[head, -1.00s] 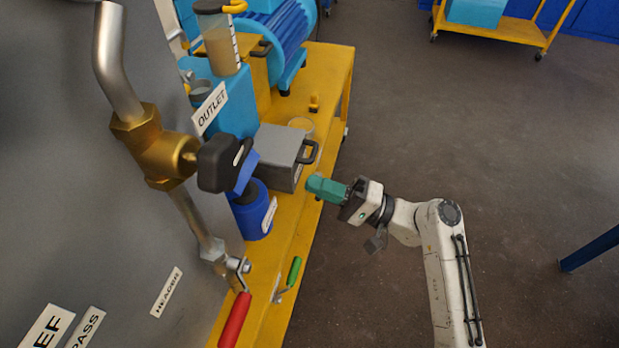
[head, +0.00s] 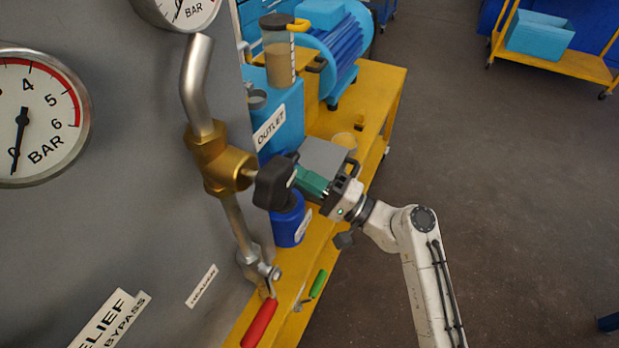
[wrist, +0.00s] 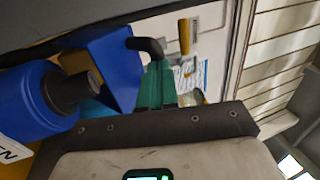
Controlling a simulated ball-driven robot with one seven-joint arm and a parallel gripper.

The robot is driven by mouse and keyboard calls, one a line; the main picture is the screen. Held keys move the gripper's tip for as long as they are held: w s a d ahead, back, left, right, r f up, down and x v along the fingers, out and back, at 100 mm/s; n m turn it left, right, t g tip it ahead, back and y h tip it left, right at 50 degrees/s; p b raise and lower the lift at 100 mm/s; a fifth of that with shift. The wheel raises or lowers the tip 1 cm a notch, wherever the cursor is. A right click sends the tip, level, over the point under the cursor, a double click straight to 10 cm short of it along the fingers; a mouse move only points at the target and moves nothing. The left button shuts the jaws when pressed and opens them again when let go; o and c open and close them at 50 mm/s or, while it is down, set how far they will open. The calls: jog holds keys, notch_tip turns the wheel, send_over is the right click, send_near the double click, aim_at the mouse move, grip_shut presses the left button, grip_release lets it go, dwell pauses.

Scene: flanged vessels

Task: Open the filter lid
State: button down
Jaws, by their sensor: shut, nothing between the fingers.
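A grey box with a flat top (head: 322,157) stands on the yellow bench; it looks like the filter, its top the lid. A dark handle on its right side (head: 352,168) shows just above my gripper. My gripper (head: 308,180) has green fingers, shut with nothing between them. In the head view it overlaps the box's front and hides most of it; I cannot tell whether it touches. In the wrist view the green fingers (wrist: 157,86) are beside a dark curved bar (wrist: 147,46), which I cannot identify for sure. The lid appears closed.
A black valve knob (head: 274,182) on a brass valve (head: 218,160) is close left of my fingertips. A blue bottle (head: 289,222) stands below. Red (head: 259,324) and green (head: 318,284) lever handles are lower down.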

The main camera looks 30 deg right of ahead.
jog(key=shift+r, duration=0.1)
jog(key=w+a+r+g+h+p, duration=0.1)
jog(key=p, duration=0.3)
jog(key=w+a+r+g+p, duration=0.1)
jog(key=w+r+p, duration=0.1)
jog(key=p, duration=0.3)
jog(key=shift+w+a+r+g+h, duration=0.2)
jog(key=shift+a+r+g+h, duration=0.1)
jog(key=shift+h, duration=0.1)
jog(key=x, duration=0.5)
jog(key=r+x, duration=0.1)
jog(key=x, duration=0.1)
jog(key=shift+w+a, duration=0.1)
jog(key=shift+b+x, duration=0.3)
jog(key=shift+x, duration=0.7)
